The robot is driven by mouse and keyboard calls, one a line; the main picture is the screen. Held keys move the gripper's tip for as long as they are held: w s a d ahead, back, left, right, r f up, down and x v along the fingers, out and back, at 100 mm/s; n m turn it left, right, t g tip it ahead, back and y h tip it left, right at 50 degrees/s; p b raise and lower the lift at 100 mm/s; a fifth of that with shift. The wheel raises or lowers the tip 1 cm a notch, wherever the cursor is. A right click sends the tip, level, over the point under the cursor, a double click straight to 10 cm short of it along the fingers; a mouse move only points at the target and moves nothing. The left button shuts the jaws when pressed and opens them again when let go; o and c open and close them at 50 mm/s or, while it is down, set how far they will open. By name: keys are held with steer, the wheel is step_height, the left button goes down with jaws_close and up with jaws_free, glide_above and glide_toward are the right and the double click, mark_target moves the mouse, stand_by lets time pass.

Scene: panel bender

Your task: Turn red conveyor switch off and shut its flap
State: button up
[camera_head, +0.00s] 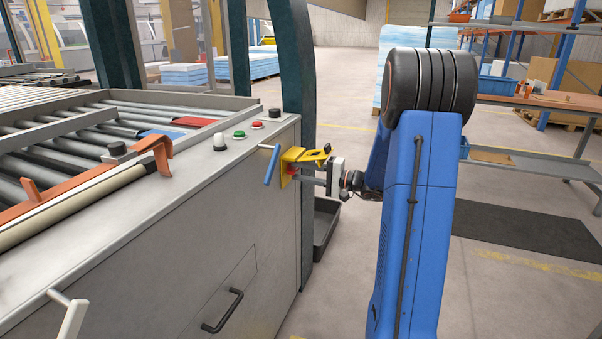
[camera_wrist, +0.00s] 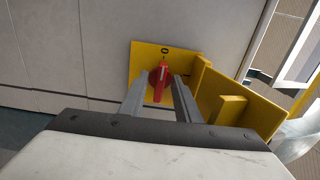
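The red switch (camera_wrist: 160,82) sits on a yellow plate (camera_wrist: 144,62) on the side of the grey machine. Its red bar stands nearly upright in the wrist view, roughly in line with a "0" mark above it. The yellow flap (camera_wrist: 235,108) is open, standing out from the right of the plate; it also shows in the head view (camera_head: 308,154). My gripper (camera_wrist: 159,92) is open, with one finger on each side of the red bar and a gap visible between. In the head view the switch is mostly hidden by the flap and my gripper (camera_head: 301,176).
A blue lever (camera_head: 271,165) projects from the machine left of the plate. Buttons, one of them green (camera_head: 239,134), sit on the machine top above. A dark bin (camera_head: 325,226) stands below on the floor, beside a dark green post (camera_head: 293,75).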

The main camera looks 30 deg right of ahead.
steer(key=v, duration=1.7)
steer(key=shift+s+d, duration=0.15)
